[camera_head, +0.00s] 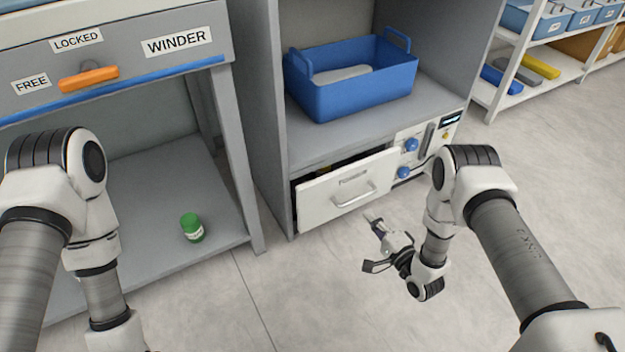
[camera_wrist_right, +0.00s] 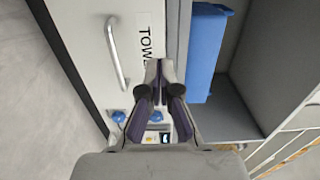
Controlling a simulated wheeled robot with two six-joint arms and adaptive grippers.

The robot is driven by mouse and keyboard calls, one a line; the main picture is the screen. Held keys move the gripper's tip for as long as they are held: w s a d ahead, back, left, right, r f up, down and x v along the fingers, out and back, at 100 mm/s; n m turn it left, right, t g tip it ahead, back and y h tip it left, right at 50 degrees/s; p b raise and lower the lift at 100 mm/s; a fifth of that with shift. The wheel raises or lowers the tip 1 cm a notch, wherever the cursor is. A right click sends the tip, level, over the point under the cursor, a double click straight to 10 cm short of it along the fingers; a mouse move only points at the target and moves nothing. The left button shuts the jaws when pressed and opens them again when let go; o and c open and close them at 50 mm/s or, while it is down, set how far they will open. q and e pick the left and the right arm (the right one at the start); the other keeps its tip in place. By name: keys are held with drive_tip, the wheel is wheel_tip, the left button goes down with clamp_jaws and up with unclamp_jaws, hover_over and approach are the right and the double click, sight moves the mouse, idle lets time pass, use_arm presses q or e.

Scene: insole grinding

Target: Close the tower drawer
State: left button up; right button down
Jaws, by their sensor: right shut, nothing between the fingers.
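The tower drawer (camera_head: 330,201) has a white front with a metal handle (camera_head: 355,199) and a label. It stands partly open, with a dark gap and some contents showing above its front. My right gripper (camera_head: 372,218) is shut and empty, in front of the drawer, just below and right of the handle. In the right wrist view the shut fingers (camera_wrist_right: 158,76) point at the drawer front (camera_wrist_right: 80,30), near the label that begins "TOW"; the handle (camera_wrist_right: 116,55) is to their left. Whether they touch the front I cannot tell. My left gripper is out of view.
A blue bin (camera_head: 350,100) with a grey object inside stands on the shelf above the drawer. A panel with blue knobs (camera_head: 411,145) is right of the drawer. A green jar (camera_head: 192,227) stands on the left cabinet's lower shelf. The floor in front is clear.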

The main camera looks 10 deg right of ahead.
sight(338, 177)
drive_tip(key=b+x, duration=0.2)
drive_tip(key=x, duration=0.2)
drive_tip(key=b+x, duration=0.3)
drive_tip(key=x, duration=0.2)
drive_tip(key=b+x, duration=0.2)
drive_tip(key=x, duration=0.2)
drive_tip(key=shift+w+f+b, duration=0.3)
drive_tip(key=shift+f+b, duration=0.05)
drive_tip(key=shift+f, duration=0.05)
drive_tip(key=shift+w+r, duration=0.2)
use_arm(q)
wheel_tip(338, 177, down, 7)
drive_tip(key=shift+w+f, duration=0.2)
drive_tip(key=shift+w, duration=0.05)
